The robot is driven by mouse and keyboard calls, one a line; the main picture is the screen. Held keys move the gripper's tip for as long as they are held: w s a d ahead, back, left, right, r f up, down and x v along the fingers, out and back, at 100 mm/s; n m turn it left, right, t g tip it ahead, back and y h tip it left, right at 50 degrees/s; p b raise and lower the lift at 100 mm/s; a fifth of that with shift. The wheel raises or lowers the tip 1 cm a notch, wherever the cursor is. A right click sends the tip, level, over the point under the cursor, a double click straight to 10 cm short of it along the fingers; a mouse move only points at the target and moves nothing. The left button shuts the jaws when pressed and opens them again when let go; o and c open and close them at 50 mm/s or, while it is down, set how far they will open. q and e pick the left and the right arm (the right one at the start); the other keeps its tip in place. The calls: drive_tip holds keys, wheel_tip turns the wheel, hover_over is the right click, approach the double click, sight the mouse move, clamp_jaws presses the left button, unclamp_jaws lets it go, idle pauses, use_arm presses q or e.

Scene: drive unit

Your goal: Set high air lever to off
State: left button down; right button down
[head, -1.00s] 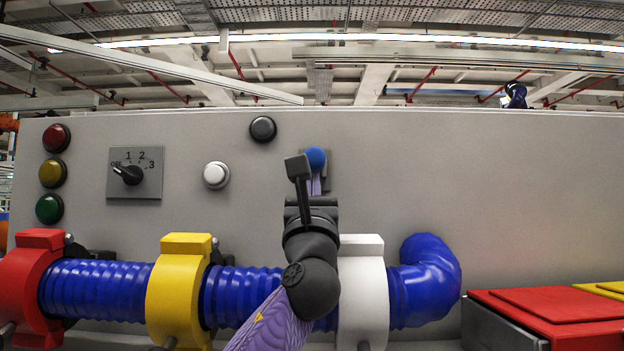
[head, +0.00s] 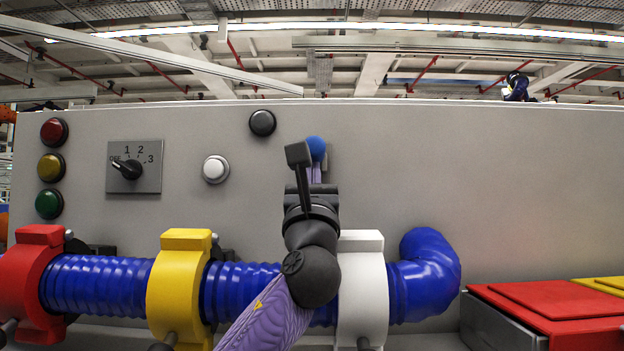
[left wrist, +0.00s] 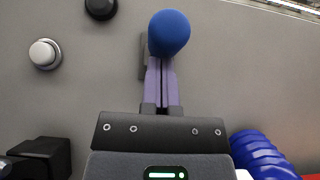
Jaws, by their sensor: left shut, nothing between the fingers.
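The high air lever shows as a blue ball knob (head: 316,148) on a dark grey mount (head: 329,160) on the grey panel. In the left wrist view the blue knob (left wrist: 169,33) is large and near the top centre. My left gripper (left wrist: 160,68) is shut with its purple fingers together. The fingertips are right at the underside of the knob in that view, and I cannot tell whether they touch it. In the head view the gripper (head: 315,172) is just below the knob, partly hidden by my wrist. The lever's stem is hidden. My right gripper is not in view.
A black button (head: 262,123), a white button (head: 215,169) and a rotary switch (head: 127,169) sit left of the lever. A blue hose (head: 98,284) with red, yellow and white clamps (head: 361,290) runs below. The panel right of the lever is clear.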

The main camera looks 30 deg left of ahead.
sight(310, 137)
use_arm(q)
drive_tip(key=shift+s+d+r+p, duration=0.1)
drive_tip(key=shift+s+r+p, duration=0.05)
drive_tip(key=shift+r+p, duration=0.85)
drive_tip(key=shift+s+d+r+p, duration=0.1)
drive_tip(key=shift+r+p, duration=0.8)
drive_tip(key=shift+r, duration=0.2)
drive_tip(key=shift+w+a+r, duration=0.1)
drive_tip(key=shift+w+r, duration=0.05)
drive_tip(key=shift+r, duration=0.6)
drive_tip(key=shift+p, duration=0.3)
drive_tip(key=shift+a+r, duration=0.1)
drive_tip(key=shift+r, duration=0.1)
